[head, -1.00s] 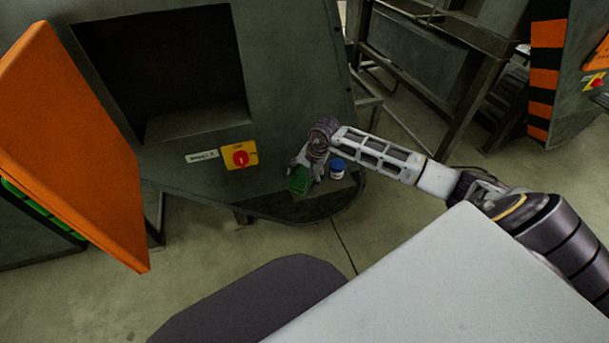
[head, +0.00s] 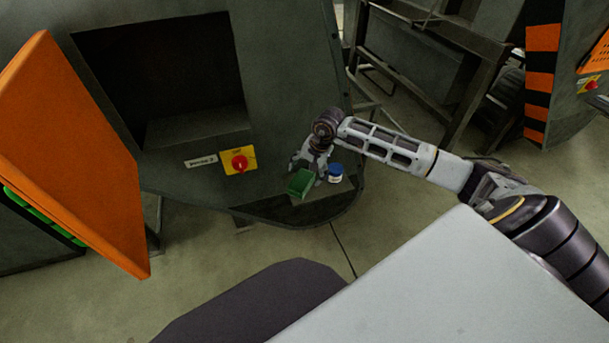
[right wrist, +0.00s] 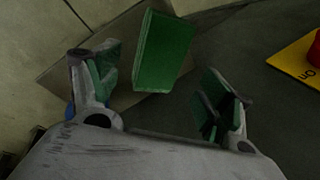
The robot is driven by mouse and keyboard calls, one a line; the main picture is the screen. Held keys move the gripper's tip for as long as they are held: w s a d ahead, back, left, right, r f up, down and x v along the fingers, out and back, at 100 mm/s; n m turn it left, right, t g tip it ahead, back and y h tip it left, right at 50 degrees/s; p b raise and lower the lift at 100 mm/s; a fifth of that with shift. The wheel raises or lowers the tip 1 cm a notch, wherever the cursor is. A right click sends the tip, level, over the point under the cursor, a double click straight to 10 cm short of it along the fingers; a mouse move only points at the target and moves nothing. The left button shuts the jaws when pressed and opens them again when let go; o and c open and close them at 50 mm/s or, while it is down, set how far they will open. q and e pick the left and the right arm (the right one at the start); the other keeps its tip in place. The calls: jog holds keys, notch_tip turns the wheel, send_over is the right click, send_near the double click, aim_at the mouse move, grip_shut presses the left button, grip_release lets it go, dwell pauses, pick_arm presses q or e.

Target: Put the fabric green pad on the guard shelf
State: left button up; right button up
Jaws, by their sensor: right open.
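The green fabric pad (head: 301,183) is a small dark green block at the machine's lower ledge, which looks like the guard shelf (head: 322,210). In the right wrist view the pad (right wrist: 164,52) lies ahead of my right gripper (right wrist: 160,95), tilted, with one end over a flat brownish plate (right wrist: 62,75). My right gripper (head: 307,168) is open, its green-lined fingers apart, with visible gaps to the pad on both sides. Whether the pad rests fully on the surface cannot be told. My left gripper is not in view.
A yellow plate with a red knob (head: 239,162) is on the machine face, left of my gripper. An orange panel (head: 70,150) stands open at left. The floor in front is clear.

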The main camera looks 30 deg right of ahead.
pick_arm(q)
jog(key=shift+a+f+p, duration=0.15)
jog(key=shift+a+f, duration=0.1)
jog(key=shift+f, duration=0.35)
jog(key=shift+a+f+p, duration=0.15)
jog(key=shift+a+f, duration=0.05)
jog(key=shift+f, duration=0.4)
pick_arm(e)
jog(key=v, duration=0.6)
jog(key=shift+r, duration=0.35)
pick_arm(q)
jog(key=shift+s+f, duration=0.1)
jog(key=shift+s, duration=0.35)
pick_arm(e)
jog(key=shift+s, duration=0.1)
